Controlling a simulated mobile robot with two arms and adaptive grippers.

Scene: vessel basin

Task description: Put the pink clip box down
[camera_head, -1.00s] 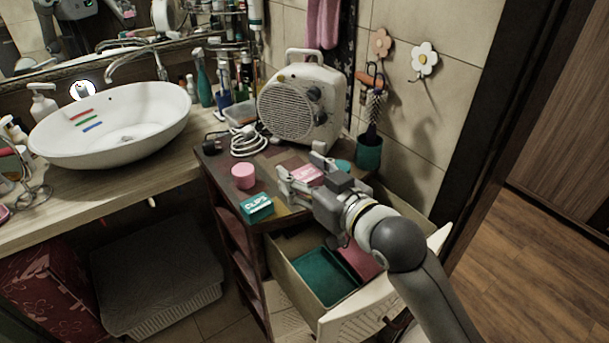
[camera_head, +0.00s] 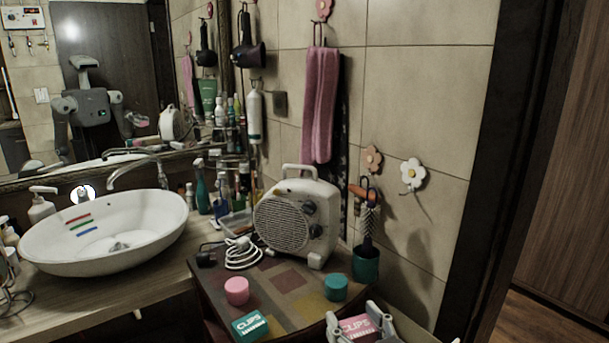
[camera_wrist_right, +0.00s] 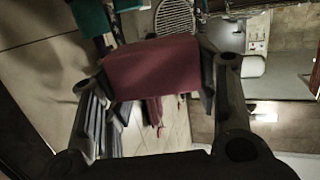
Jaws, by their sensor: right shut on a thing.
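The pink clip box (camera_head: 357,328) is at the bottom of the head view, between the fingers of my right gripper (camera_head: 362,322). In the right wrist view the box (camera_wrist_right: 152,68) shows dark pink and fills the space between the two fingers (camera_wrist_right: 155,85). My right gripper is shut on it and holds it in front of the cabinet top (camera_head: 290,285). What is below the box is cut off by the head view's edge. My left gripper is not in view.
On the cabinet top stand a pink round jar (camera_head: 237,291), a teal clip box (camera_head: 249,325), a teal round jar (camera_head: 336,287) and a white fan heater (camera_head: 297,222). A teal cup (camera_head: 366,266) stands by the wall. Bare top lies between the jars.

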